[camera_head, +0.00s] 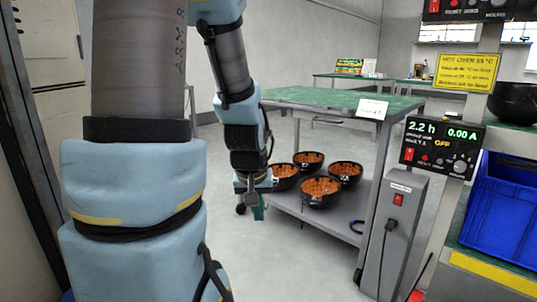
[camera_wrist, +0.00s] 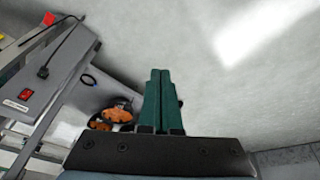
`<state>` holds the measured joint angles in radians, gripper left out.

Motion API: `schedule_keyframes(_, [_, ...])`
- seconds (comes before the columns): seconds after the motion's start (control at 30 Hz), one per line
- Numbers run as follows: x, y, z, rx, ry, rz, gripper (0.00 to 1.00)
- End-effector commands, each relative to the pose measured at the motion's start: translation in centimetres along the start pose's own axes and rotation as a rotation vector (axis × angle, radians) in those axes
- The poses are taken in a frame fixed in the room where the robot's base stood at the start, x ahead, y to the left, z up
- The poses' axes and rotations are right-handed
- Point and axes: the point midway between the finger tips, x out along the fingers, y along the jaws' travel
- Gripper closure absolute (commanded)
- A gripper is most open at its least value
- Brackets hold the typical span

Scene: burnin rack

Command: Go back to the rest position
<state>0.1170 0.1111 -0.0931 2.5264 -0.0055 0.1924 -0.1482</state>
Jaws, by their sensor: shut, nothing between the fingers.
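My gripper (camera_head: 258,209) hangs at the end of my arm, left of the green-topped cart in the head view. In the wrist view its two green fingers (camera_wrist: 160,75) lie side by side, shut, with nothing between them. They point over the bare grey floor. The fingertips are apart from the cart and the bowls. In the head view my arm covers part of the cart's left side and of the leftmost bowl.
The cart's green top (camera_head: 340,98) carries a white card (camera_head: 372,109). Several black bowls with orange contents, one of them here (camera_head: 320,192), stand on its lower shelf (camera_head: 340,228). At right are a power panel (camera_head: 441,146), a grey switch post (camera_head: 398,225) and a blue crate (camera_head: 502,208).

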Motion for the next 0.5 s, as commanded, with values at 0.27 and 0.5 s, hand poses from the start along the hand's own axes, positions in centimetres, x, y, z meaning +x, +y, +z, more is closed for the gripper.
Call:
schedule_keyframes(0.27, [-5.6, -3.8, 4.0, 0.049, -0.171, -0.046, 1.0])
schedule_keyframes(0.5, [-10.7, -3.4, 2.3, 0.048, -0.17, -0.045, 1.0])
